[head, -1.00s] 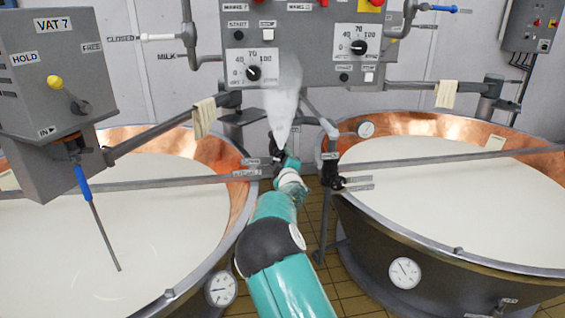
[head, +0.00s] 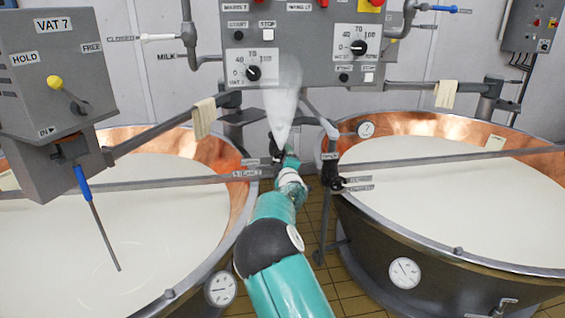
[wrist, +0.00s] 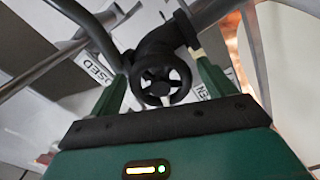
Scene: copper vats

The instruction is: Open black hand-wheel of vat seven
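The black hand-wheel (wrist: 161,82), a spoked ring on a black valve body, is in the middle of the wrist view. My gripper (wrist: 162,72) is open, with one green finger at each side of the wheel. Narrow gaps seem to show between fingers and rim; I cannot tell if either touches. In the head view the black valve (head: 277,153) is mostly hidden by the end of my arm, beside the rim of vat seven (head: 240,200), the left copper vat. Its grey control box (head: 60,75) reads VAT 7.
A white steam plume (head: 284,100) stands above the valve. A second black valve (head: 337,184) sits by the right vat (head: 400,240). Grey pipes and bars cross both vats. A grey control panel (head: 305,45) hangs above. Tiled floor (head: 310,235) shows between the vats.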

